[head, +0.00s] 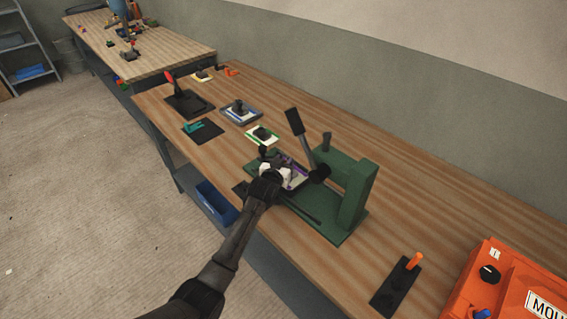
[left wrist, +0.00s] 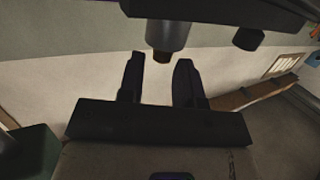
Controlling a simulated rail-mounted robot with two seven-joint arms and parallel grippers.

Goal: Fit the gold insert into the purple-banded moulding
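The purple-banded moulding (head: 297,162) lies on the green press base (head: 322,225), partly covered by my left gripper (head: 269,168) in the head view. The gripper is over the moulding's near left side; contact cannot be told. I cannot make out the gold insert in either view. My right gripper is not in view.
The green press frame (head: 354,193) with a black lever (head: 296,122) stands right of the gripper. Other mouldings (head: 241,112) and black plates (head: 204,131) lie farther along the bench (head: 430,210). An orange machine (head: 510,285) is at lower right.

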